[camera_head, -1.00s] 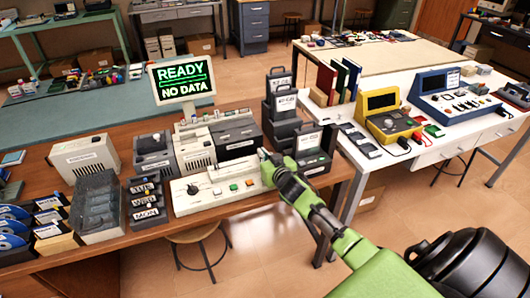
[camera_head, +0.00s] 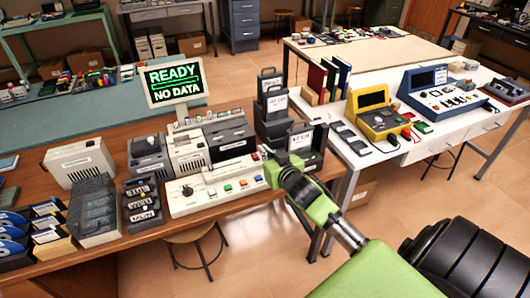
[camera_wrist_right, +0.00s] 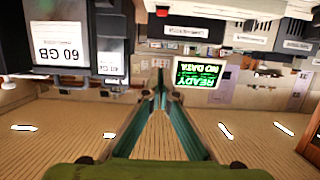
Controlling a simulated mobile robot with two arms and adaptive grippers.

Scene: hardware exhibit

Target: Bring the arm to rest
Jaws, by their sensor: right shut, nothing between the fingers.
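My right arm reaches in from the lower right of the head view, with green links. Its right gripper (camera_head: 264,153) is small at the arm's far end, over or beside the right end of the white control panel (camera_head: 215,190); the exact gap cannot be told. In the right wrist view the two fingers (camera_wrist_right: 160,78) meet at their tips, with nothing between them. My left gripper is in neither view.
A sign reading READY, NO DATA (camera_head: 176,80) stands behind the panel. Black cases with labels (camera_head: 302,145) stand close to the right gripper. A yellow meter (camera_head: 376,112) and a blue instrument (camera_head: 440,92) sit on the white table. Open floor (camera_head: 260,255) lies in front.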

